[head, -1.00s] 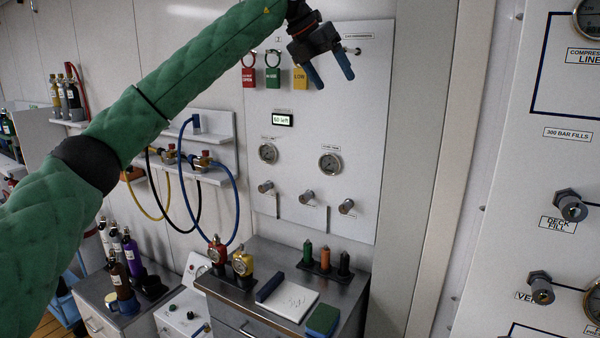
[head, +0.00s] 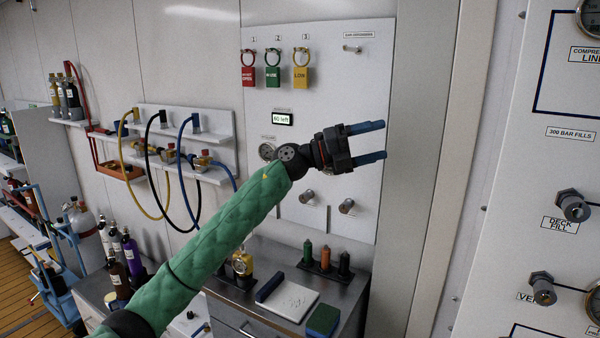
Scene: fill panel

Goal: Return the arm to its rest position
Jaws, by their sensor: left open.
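My left gripper (head: 368,142) is in front of the white fill panel (head: 360,90), its two blue fingers pointing right. The fingers are apart and nothing is between them. My green-sleeved left arm (head: 215,245) rises from the lower left and hides part of the panel's lower left, including one gauge and part of another. My right gripper is not in view.
Red (head: 249,76), green (head: 272,77) and yellow (head: 300,77) tags hang on the panel. Hoses hang from a shelf (head: 190,123) at left. A second panel (head: 560,170) stands at right.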

